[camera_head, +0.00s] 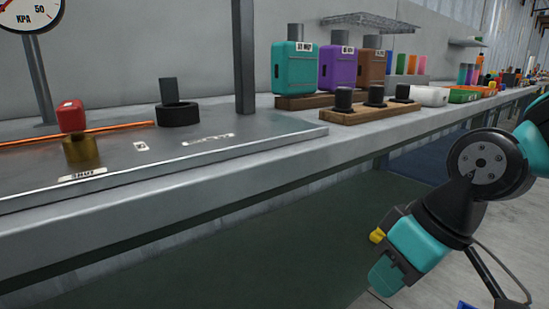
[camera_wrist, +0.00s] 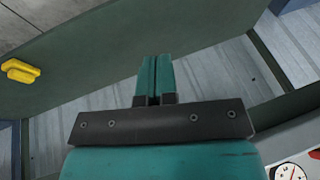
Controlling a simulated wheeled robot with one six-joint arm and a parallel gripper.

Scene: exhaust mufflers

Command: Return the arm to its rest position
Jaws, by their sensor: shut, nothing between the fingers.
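My gripper (camera_head: 385,275) hangs at the lower right of the head view, in front of the bench and below its top. Its teal fingers point down and to the left. In the wrist view my gripper (camera_wrist: 155,78) shows its two teal fingers pressed together, with nothing between them. My arm bends at a dark round joint at the right of the head view. The fingers touch nothing that I can see.
A yellow object (camera_wrist: 20,71) shows in the wrist view. Floor space before the bench looks clear.

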